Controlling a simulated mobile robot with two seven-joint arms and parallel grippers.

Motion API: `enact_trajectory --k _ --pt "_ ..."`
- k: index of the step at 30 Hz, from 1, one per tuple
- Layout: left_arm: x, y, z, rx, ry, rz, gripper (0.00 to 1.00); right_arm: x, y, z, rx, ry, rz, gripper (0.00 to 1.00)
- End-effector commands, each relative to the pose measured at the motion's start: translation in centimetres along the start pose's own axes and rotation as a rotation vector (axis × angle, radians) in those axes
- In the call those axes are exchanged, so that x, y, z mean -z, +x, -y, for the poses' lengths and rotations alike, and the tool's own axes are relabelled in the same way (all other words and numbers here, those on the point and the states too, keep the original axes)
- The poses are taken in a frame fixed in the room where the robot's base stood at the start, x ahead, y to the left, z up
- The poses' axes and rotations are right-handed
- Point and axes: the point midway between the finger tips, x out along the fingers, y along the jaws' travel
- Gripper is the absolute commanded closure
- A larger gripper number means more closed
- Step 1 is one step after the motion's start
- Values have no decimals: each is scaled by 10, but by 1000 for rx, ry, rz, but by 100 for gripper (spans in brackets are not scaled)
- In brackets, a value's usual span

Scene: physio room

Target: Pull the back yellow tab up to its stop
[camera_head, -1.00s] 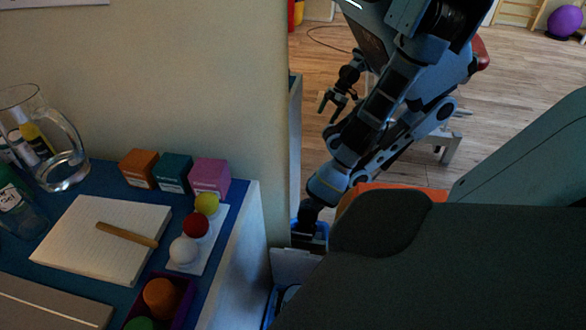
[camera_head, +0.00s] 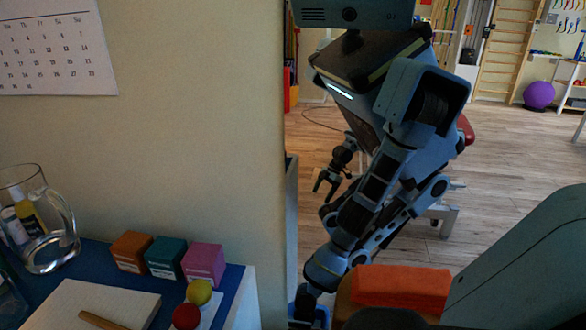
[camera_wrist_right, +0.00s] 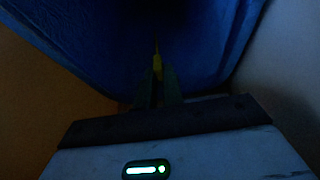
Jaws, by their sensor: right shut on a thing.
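In the right wrist view, my right gripper (camera_wrist_right: 158,82) is shut on a narrow yellow tab (camera_wrist_right: 157,62). The tab stands between the dark fingertips, in front of a dark blue sheet-like surface (camera_wrist_right: 90,45). The view is very dark, so the tab's lower part and whether it is the back one cannot be told. No yellow tab can be made out in the head view. My left gripper is not in view.
A blue-topped desk (camera_head: 236,286) with a glass mug (camera_head: 48,235) and coloured boxes (camera_head: 166,258) stands left. Past the wall edge is a blue-grey robot (camera_head: 385,130), perhaps a reflection; I cannot tell. An orange block (camera_head: 402,287) lies low right.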

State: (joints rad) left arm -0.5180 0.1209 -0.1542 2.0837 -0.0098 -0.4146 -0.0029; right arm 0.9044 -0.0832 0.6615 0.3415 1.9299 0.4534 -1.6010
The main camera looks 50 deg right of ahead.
Motion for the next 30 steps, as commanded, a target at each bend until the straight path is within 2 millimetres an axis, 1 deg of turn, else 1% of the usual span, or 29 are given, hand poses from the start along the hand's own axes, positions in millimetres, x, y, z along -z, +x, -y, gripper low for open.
enact_trajectory --k 5,10,15,18,22,30 --pt "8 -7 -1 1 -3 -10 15 4 -10 1 1 -1 -1 100" --pt "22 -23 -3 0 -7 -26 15 14 -29 2 3 1 -2 100" --pt "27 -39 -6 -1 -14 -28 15 21 -48 3 3 0 -1 100" --pt "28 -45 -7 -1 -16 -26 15 24 -55 2 3 1 -1 100" --pt "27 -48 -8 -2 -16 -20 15 25 -60 1 2 1 0 100" --pt "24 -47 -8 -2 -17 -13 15 24 -59 0 0 0 0 100"
